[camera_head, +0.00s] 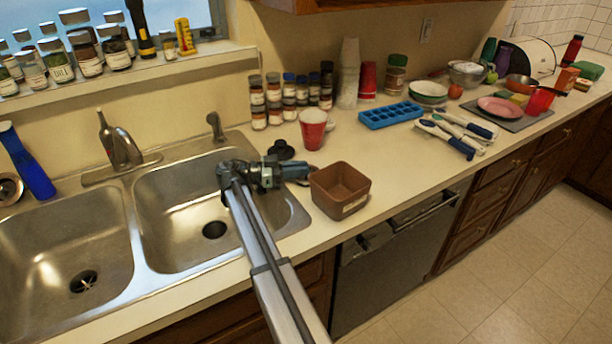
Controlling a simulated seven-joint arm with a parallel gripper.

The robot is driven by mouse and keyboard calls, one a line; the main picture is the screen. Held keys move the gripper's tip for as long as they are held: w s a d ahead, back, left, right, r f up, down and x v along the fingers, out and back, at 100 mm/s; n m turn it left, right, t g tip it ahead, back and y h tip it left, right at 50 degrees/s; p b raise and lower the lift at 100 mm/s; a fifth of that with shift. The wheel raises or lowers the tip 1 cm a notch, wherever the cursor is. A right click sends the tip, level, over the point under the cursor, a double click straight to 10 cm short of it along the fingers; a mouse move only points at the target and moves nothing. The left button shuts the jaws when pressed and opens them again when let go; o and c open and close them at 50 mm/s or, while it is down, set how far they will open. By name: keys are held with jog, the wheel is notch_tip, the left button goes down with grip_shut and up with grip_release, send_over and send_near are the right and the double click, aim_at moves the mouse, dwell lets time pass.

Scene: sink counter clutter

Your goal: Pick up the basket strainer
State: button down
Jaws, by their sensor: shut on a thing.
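My gripper (291,171) is at the right edge of the right sink basin, low over the counter, with its tip pointing right. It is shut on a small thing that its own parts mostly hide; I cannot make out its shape. A small black round piece with a raised middle (281,149) shows just behind the gripper; I cannot tell whether it touches the jaws or is the basket strainer. A round metal piece with a dark centre (10,188), which looks like a basket strainer, is cut by the left picture edge, far from my gripper.
A brown square bowl (341,188) stands close to the right of my gripper tip. A red cup (313,128) and several spice jars (290,98) stand behind. The faucet (122,145) rises behind the basins. A blue ice tray (390,115) lies to the right.

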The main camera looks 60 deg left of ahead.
notch_tip(320, 180, up, 28)
dwell(0.7)
dwell(0.8)
